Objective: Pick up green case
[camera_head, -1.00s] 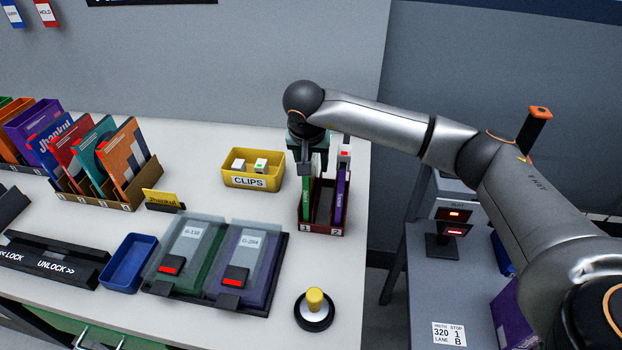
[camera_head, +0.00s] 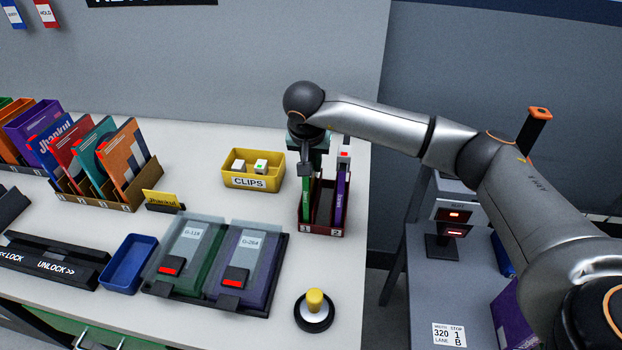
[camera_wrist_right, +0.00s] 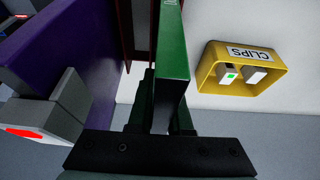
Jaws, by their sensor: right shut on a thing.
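The green case (camera_head: 305,195) stands upright in the left slot, marked 1, of a dark red two-slot rack (camera_head: 321,230). My right gripper (camera_head: 306,164) is above it, pointing down, shut on its upper end. In the right wrist view the green case (camera_wrist_right: 173,60) runs between the dark fingers. A purple case (camera_head: 340,197) with a grey and red clip on top stands in slot 2; it also shows in the right wrist view (camera_wrist_right: 75,55). My left gripper is not in view.
A yellow CLIPS bin (camera_head: 253,180) with two white clips stands left of the rack. A black tray (camera_head: 230,307) with two clear-lidded cases, a yellow button (camera_head: 315,300) and a blue bin (camera_head: 129,262) are nearer. The table's right edge is close to the rack.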

